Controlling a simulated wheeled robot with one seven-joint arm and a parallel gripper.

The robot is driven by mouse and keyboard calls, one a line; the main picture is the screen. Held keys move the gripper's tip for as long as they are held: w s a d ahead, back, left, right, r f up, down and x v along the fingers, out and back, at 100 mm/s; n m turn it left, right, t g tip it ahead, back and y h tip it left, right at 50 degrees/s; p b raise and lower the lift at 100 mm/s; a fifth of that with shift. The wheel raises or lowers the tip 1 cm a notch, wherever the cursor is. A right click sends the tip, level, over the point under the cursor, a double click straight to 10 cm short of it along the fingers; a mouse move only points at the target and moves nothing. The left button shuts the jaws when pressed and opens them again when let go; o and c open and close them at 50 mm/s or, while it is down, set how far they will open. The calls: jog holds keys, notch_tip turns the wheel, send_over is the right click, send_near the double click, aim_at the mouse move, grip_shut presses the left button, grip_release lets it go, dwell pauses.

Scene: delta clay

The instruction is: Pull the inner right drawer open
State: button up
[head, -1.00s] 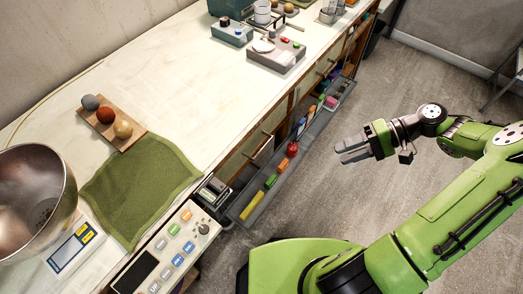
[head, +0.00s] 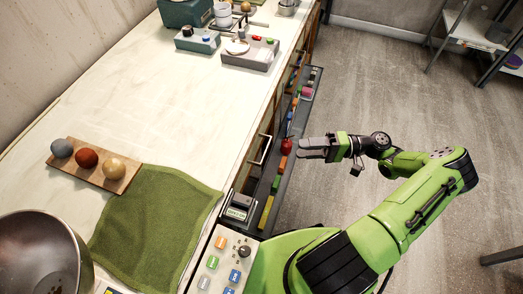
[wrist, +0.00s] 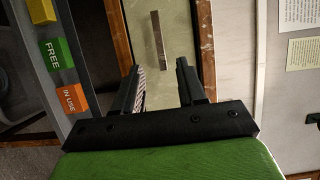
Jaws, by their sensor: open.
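A pale, worn drawer front (wrist: 172,85) with a wooden frame fills the middle of the wrist view. Its slim metal bar handle (wrist: 158,40) lies ahead of my fingertips and looks apart from them. In the head view a bar handle (head: 265,150) shows on the counter's front, left of my gripper; I cannot tell whether it is the same one. My gripper (head: 301,149) is open and empty, held out in front of the counter near the long narrow tray. It also shows in the wrist view (wrist: 157,82), fingers spread. The drawers visible appear closed.
A button panel (head: 222,262) stands near my base. The floor (head: 370,85) to the right is clear.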

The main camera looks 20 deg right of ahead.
aim_at(266, 150)
jog(key=b+x, duration=0.1)
jog(key=x, duration=1)
jog(key=shift+w+a+b, duration=0.15)
jog(key=shift+a+b, duration=0.15)
jog(key=shift+a, duration=0.1)
jog(key=shift+c, duration=0.3)
grip_shut()
